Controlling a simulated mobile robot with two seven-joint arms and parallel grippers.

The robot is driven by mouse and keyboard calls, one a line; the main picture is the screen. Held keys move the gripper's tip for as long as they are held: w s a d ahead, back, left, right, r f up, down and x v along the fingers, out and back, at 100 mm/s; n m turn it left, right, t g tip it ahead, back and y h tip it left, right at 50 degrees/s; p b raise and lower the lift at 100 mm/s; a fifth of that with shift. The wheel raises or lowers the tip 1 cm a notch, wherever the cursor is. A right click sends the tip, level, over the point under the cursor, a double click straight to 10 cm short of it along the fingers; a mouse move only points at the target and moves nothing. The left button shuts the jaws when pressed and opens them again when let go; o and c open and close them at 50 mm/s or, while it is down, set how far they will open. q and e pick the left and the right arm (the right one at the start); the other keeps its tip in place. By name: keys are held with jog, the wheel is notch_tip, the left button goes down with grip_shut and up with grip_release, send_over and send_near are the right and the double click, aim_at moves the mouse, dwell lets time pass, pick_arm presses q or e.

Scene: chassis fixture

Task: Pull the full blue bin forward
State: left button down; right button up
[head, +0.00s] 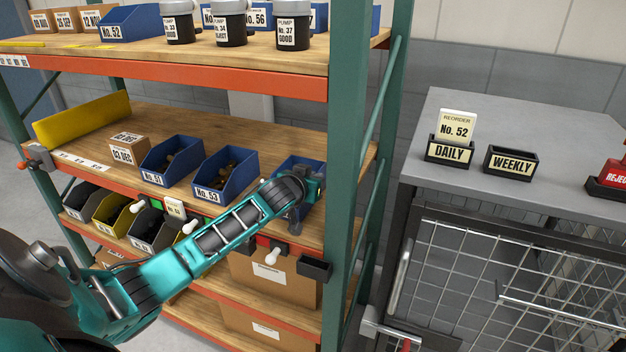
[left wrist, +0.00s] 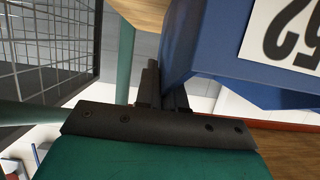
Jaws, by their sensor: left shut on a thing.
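The blue bin (head: 287,164) is at the right end of the middle shelf, beside the green upright, mostly hidden behind my left arm. In the left wrist view the blue bin (left wrist: 205,45) is close up, with a white label that seems to read 52 upside down. My left gripper (head: 308,183) is at the bin's front. In the left wrist view my left gripper (left wrist: 163,92) is shut on the bin's edge. The bin's contents are hidden. My right gripper is out of view.
Blue bins No. 51 (head: 170,160) and No. 53 (head: 224,174), both holding parts, stand to the left on the wooden shelf (head: 262,138). The green upright (head: 345,150) is close on the right. A grey cabinet (head: 520,130) holds DAILY (head: 450,150) and WEEKLY (head: 511,162) holders.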

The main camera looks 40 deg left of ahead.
pick_arm(q)
jog(key=c, duration=1.2)
grip_release()
jog(key=shift+o, duration=0.2)
jog(key=v, duration=1.3)
jog(key=shift+w+f, duration=0.1)
